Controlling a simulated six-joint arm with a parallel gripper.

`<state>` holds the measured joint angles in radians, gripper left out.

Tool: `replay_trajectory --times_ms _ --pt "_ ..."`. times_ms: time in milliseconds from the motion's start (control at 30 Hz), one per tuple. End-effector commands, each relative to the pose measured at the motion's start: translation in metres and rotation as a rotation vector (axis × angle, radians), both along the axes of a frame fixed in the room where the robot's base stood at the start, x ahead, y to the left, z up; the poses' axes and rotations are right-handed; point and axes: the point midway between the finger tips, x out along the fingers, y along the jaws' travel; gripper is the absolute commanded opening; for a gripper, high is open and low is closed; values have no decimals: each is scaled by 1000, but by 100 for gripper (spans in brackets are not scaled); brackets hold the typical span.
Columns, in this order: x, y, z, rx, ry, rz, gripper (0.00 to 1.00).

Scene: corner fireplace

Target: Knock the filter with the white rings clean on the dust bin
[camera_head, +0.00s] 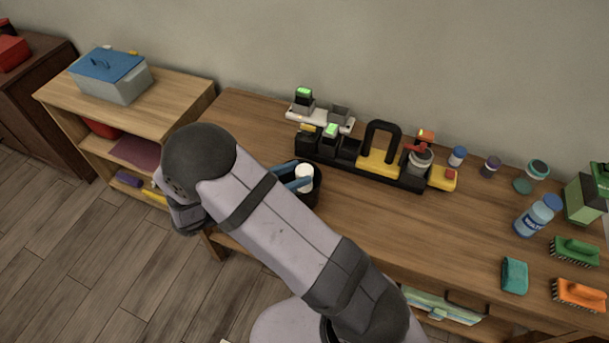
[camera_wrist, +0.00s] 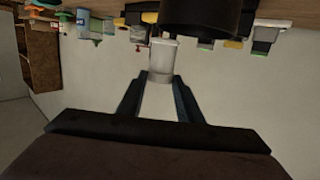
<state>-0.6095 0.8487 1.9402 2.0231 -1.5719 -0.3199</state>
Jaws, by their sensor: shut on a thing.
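The filter is a short whitish cylinder (camera_head: 304,172), seen against the dark round dust bin (camera_head: 317,187) at the table's front edge. My gripper (camera_head: 297,182) has its blue fingers shut on the filter. In the wrist view, the filter (camera_wrist: 162,58) sticks out beyond the fingertips of my gripper (camera_wrist: 159,80). The dust bin (camera_wrist: 205,15) is the dark cylinder at the top there, close to the filter. I cannot tell whether they touch. My arm hides part of the bin in the head view.
A black and yellow caddy (camera_head: 380,165) and a white charger strip (camera_head: 320,119) stand behind the bin. Bottles, including a blue-capped one (camera_head: 537,215), brushes (camera_head: 575,250) and a teal sponge (camera_head: 514,275) lie right. A wooden shelf (camera_head: 170,85) stands left. The table between is clear.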

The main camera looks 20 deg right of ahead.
Motion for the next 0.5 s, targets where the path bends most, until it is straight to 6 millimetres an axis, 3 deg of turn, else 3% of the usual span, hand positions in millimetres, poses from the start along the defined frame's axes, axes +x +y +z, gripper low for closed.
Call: replay_trajectory --times_ms 500 --pt "0 0 41 -1 0 0 7"
